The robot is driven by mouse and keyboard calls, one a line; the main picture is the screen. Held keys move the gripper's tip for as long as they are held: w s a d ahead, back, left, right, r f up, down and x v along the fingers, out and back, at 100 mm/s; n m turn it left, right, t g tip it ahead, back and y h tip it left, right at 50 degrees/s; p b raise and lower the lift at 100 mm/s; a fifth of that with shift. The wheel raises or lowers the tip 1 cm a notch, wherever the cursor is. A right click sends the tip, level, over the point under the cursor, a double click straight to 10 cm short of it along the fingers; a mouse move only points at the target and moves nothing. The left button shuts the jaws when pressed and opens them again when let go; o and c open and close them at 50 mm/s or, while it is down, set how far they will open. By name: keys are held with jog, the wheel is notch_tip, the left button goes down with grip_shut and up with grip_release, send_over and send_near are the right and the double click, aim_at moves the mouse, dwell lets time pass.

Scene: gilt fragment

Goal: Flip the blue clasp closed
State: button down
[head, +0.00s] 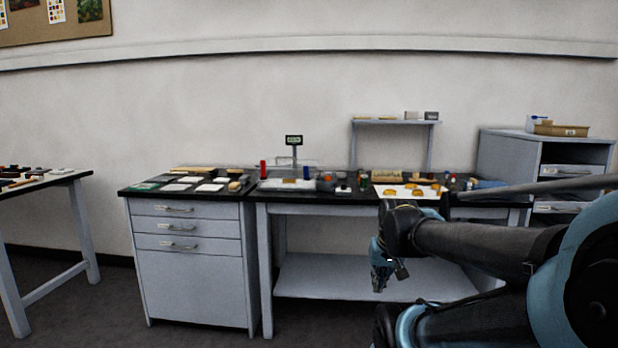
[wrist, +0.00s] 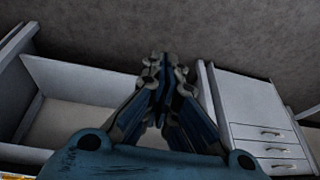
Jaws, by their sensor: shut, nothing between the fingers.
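My gripper (head: 381,284) hangs pointing down in front of the middle bench, below its top. In the wrist view my gripper (wrist: 165,62) is shut, its fingertips together with nothing between them. A small white box with a blue patch (head: 538,119) stands on the grey cabinet at the right in the head view. The blue patch may be the clasp, but it is too small to tell, or whether it is open or closed. The box is well above and to the right of my gripper. No clasp shows in the wrist view.
The middle bench (head: 262,200) bears a scale, small bottles and a white sheet with yellow pieces (head: 415,191). A drawer unit (head: 190,265) adjoins it at left. The grey cabinet (head: 505,150) also carries a tan tray (head: 562,130). The floor at left front is clear.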

jog(key=w+a+r+m+t+y, duration=0.1)
jog(key=w+a+r+m+t, duration=0.35)
jog(key=w, duration=0.95)
jog(key=w+a+r+m+t+y, duration=0.2)
jog(key=w+a+r+t, duration=0.4)
jog(key=w+a, duration=0.6)
jog(key=w+a+r+m+t+y, duration=0.1)
jog(key=w+a+r+m+t, duration=0.35)
jog(key=w, duration=1.25)
jog(key=f+m+t+h, duration=0.1)
jog(key=m+t+h, duration=0.1)
jog(key=f+m+t+h, duration=0.2)
jog(key=m, duration=0.1)
jog(key=a+f+m+t+h, duration=0.1)
jog(key=m+h, duration=0.1)
jog(key=shift+s+f+m+t, duration=0.15)
jog(key=shift+s+m+t, duration=0.05)
jog(key=shift+m+t, duration=0.2)
